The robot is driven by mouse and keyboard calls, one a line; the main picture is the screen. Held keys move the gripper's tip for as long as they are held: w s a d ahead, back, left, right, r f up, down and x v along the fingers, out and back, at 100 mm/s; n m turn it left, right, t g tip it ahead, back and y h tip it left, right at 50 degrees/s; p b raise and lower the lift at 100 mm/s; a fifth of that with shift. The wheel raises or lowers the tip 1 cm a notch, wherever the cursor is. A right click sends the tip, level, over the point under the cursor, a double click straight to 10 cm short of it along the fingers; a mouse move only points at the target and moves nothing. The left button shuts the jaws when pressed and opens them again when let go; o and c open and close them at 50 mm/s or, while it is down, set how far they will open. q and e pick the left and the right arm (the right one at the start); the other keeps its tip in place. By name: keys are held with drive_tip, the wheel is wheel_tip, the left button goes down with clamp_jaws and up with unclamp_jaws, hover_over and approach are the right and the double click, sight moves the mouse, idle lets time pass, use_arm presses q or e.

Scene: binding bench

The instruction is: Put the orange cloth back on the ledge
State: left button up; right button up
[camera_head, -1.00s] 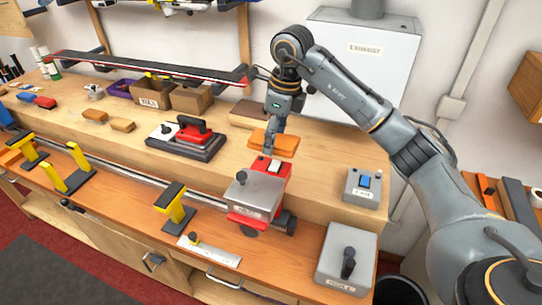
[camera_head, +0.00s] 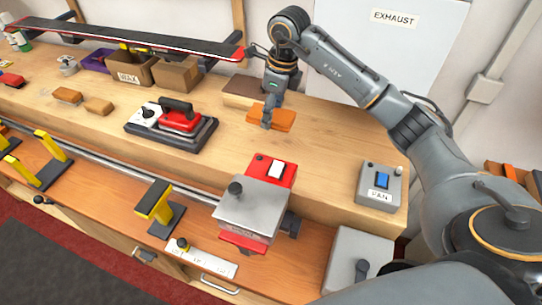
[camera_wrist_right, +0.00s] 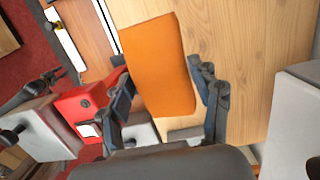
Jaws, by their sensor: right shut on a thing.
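The orange cloth (camera_head: 284,119) is a flat folded pad over the wooden ledge (camera_head: 325,150) at the back of the bench. My right gripper (camera_head: 267,121) comes down on it from above and is shut on it. In the right wrist view the cloth (camera_wrist_right: 158,60) sits between the two fingers of the right gripper (camera_wrist_right: 165,88), with wood grain behind it. I cannot tell whether the cloth touches the ledge. My left gripper is not in view.
A red and grey machine (camera_head: 258,205) stands in front of the cloth. A brown block (camera_head: 240,101) lies just behind-left. Bare wood lies between.

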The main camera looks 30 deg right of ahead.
sight(281, 116)
wheel_tip(281, 116, down, 5)
drive_tip(key=shift+s+f+b, duration=0.1)
drive_tip(key=shift+f+b, duration=0.1)
drive_tip(key=shift+b, duration=0.35)
wheel_tip(281, 116, down, 6)
drive_tip(key=shift+p, duration=1.1)
wheel_tip(281, 116, down, 4)
drive_tip(key=shift+r+p, duration=0.1)
drive_tip(key=shift+p, duration=0.55)
drive_tip(key=shift+f, duration=0.25)
drive_tip(key=o, duration=1.1)
drive_tip(key=shift+r, duration=0.15)
drive_tip(key=r+b, duration=0.1)
drive_tip(key=r, duration=0.2)
drive_tip(key=r+b, duration=0.1)
drive_tip(key=r, duration=0.3)
drive_tip(key=s+d+r+b, duration=0.1)
drive_tip(key=r, duration=0.3)
drive_tip(key=shift+d, duration=0.1)
drive_tip(key=shift+s+r, duration=0.15)
drive_tip(key=shift+r, duration=0.3)
